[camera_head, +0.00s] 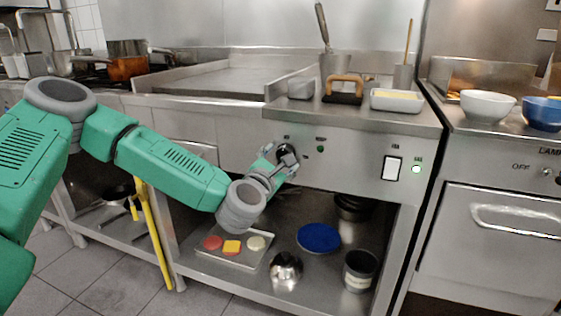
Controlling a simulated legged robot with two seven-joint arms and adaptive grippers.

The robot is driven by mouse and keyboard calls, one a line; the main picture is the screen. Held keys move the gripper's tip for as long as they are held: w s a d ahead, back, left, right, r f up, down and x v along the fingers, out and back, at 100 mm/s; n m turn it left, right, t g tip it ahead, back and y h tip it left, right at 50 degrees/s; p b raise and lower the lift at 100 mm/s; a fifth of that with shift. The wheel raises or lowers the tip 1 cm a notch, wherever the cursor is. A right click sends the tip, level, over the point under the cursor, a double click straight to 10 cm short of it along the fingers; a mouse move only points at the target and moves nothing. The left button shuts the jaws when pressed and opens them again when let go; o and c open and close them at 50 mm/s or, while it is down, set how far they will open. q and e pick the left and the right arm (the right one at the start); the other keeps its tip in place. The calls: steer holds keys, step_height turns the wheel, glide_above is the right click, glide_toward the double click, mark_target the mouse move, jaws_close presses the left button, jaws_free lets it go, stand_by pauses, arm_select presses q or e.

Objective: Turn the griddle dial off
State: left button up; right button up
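The griddle (215,78) is a flat steel plate set in the counter, with a steel control panel (345,165) below on its front. The black dial (286,151) is on the left part of this panel, partly hidden by my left gripper (287,163). The gripper's fingers are at the dial, around its lower edge; whether they press on it I cannot tell. The dial's pointer setting is too small to read. To its right are a small dark green lamp (320,150), a white rocker switch (393,168) and a lit green lamp (416,169). My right gripper is not in view.
The shelf below holds a tray (225,258) with food pieces, a blue plate (318,238), a metal bowl (286,270) and a dark pot (360,271). A yellow handle (152,235) leans at the left. Bowls (488,105) stand on the right counter.

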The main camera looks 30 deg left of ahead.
arm_select(q)
steer(key=shift+d+r, duration=0.1)
steer(key=v, duration=1.2)
steer(key=shift+a, duration=0.2)
